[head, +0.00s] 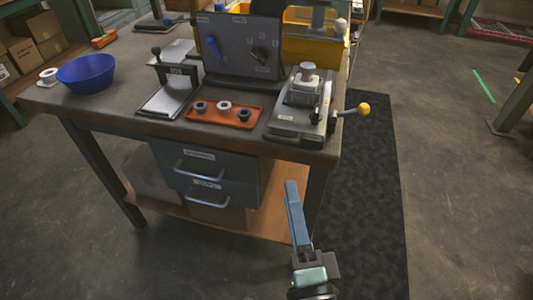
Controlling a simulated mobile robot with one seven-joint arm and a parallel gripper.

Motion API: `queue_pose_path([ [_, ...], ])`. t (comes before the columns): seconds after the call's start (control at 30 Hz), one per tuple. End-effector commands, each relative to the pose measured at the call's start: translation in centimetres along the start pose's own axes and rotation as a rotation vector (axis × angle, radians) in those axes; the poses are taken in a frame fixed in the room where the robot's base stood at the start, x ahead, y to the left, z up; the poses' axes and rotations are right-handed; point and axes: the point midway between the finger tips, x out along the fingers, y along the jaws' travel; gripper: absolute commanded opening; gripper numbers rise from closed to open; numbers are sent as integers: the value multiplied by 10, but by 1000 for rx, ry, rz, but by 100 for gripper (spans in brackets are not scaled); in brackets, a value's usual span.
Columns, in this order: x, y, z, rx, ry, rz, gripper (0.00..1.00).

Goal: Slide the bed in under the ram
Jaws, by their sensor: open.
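A grey machine (298,110) stands at the right front corner of the workbench. It has a flat base plate, a stepped block with a pale round piece (307,72) on top, and a side lever ending in a yellow ball knob (364,109). Which part is the bed and which the ram is not clear from this view. A second fixture (170,98) with a flat plate and a black-knobbed upright stands left of centre. My gripper (292,186) is open and empty, in front of and below the bench top, well apart from the machine. Its blue fingers overlap in this view.
A dark panel (239,42) with knobs stands behind an orange tray (224,112) holding several small rings. A blue bowl (86,73) is at the left, a yellow bin (318,48) behind the machine. Drawers (205,170) hang below. Floor to the right is clear.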

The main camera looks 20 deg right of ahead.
Motion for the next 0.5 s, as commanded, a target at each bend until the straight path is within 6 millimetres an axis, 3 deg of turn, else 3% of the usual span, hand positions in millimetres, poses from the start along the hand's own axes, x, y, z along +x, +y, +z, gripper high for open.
queue_pose_path([
  [0.5,84,-5,-1,1,-1,-2,46],
])
